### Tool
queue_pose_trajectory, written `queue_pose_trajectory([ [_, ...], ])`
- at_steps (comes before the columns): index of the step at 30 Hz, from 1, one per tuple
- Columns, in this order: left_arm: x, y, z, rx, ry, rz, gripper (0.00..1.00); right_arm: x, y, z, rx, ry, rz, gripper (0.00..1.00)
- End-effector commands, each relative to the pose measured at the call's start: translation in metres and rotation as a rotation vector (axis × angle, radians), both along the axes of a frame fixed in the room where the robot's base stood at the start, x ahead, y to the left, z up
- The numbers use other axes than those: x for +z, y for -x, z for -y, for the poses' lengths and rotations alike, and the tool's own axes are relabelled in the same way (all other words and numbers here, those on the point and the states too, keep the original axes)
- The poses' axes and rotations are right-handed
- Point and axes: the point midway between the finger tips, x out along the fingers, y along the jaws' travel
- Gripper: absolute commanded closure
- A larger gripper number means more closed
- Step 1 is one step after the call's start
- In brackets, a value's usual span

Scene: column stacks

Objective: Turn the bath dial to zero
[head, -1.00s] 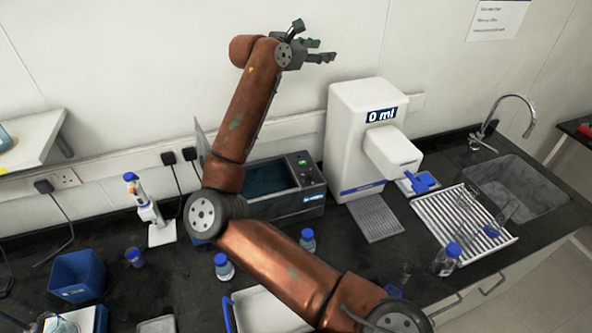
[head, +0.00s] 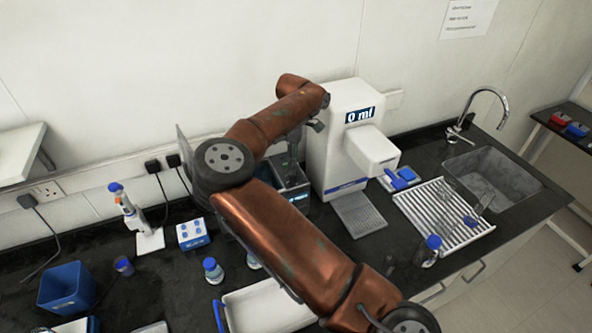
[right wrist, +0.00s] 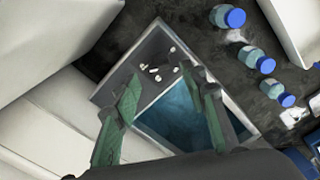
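The water bath (head: 292,183) stands on the dark bench left of the white dispenser, mostly hidden by my right arm in the head view. In the right wrist view its grey control panel (right wrist: 148,62) shows small pale marks or parts; I cannot clearly make out the dial among them. Blue water (right wrist: 180,115) fills the basin beside the panel. My right gripper (right wrist: 167,80) is open, its two green fingers apart over the bath and pointing toward the panel, with nothing seen between them. In the head view this gripper (head: 295,142) hangs down above the bath. My left gripper is not in view.
The white dispenser (head: 333,150), reading "0 ml", stands close on the right. Blue-capped bottles (head: 213,270), a blue-topped rack (head: 192,233) and a white tray (head: 268,308) are nearer the front. A drying rack (head: 440,215) and sink (head: 490,175) are further right.

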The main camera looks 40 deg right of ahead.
Motion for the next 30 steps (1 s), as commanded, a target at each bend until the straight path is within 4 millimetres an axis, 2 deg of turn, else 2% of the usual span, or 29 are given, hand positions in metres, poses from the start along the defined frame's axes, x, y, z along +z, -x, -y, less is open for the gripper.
queue_pose_trajectory([
  [3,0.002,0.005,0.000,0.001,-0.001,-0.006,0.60,-0.019,0.001,0.000,0.000,0.000,-0.003,0.60],
  [9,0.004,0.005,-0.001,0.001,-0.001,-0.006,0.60,-0.039,0.000,0.000,0.002,0.002,-0.001,0.60],
  [19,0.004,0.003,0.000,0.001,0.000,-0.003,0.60,-0.044,0.000,0.001,0.002,0.003,-0.001,0.60],
  [30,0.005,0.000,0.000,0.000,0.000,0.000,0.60,-0.043,0.000,0.001,0.002,0.004,0.001,0.85],
])
